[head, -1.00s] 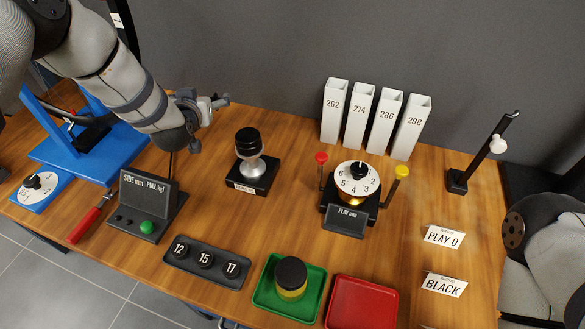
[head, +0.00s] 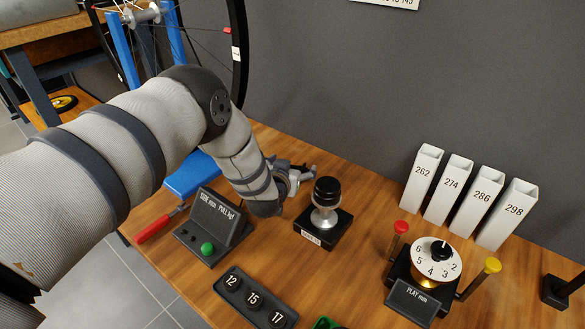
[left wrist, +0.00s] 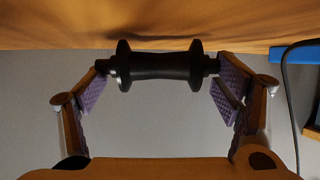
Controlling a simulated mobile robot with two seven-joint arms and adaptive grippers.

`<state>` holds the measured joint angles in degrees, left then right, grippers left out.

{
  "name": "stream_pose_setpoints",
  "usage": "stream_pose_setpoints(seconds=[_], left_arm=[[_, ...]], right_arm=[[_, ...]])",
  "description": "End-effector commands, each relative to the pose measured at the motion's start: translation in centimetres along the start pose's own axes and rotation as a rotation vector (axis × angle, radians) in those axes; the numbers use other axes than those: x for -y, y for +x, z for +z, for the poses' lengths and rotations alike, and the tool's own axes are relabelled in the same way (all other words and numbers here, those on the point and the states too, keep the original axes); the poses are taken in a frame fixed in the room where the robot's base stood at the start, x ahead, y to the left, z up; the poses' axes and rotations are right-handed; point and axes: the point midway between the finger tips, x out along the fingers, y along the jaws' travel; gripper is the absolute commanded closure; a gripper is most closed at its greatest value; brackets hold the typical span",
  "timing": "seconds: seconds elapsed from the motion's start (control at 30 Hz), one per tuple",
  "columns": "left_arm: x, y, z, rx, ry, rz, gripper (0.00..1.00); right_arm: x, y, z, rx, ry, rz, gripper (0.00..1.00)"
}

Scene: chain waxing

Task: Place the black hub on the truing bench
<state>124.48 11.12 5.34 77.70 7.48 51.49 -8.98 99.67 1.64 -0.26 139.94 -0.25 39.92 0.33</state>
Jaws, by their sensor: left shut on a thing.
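My left gripper (head: 298,176) is beside the post with a black cap (head: 327,192), above the bench near the wall. In the left wrist view, its two purple-padded fingers (left wrist: 165,88) are shut on the ends of the black hub (left wrist: 166,67), which lies level between them. I cannot make out the hub in the head view. A blue stand (head: 170,35) with a silver hub and a spoked wheel stands at the back left; its blue base (head: 190,176) is partly hidden by my left arm. My right gripper is out of view.
A gauge box (head: 213,222), a red-handled tool (head: 153,229) and a tray of numbered knobs (head: 253,298) are in front. White numbered holders (head: 467,200) and the play dial (head: 437,262) stand to the right. The black rim (head: 238,60) rises behind my arm.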

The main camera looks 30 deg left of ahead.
Motion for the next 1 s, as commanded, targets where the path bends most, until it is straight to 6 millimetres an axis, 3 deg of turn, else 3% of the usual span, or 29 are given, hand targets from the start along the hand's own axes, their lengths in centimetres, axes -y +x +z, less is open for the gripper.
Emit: stream_pose_setpoints(seconds=[0.13,0.17,0.23,0.67,0.77,1.0], left_arm=[[0.0,0.1,0.4,0.0,0.0,0.0,0.5],[0.0,0.1,0.5,0.002,0.0,0.0,0.15],[0.0,0.1,0.3,0.001,0.0,0.0,0.0],[0.0,-0.1,-0.3,-0.001,0.0,0.0,0.0],[0.0,-1.8,-0.3,0.002,0.0,0.0,0.0],[0.0,-8.3,-0.5,0.0,0.0,0.001,0.0]], right_arm=[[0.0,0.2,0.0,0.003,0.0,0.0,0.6],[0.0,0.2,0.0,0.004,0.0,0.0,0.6],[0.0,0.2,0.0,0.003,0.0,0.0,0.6],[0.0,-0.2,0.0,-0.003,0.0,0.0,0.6],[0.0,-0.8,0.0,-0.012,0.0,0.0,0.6],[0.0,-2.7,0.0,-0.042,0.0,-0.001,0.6]])
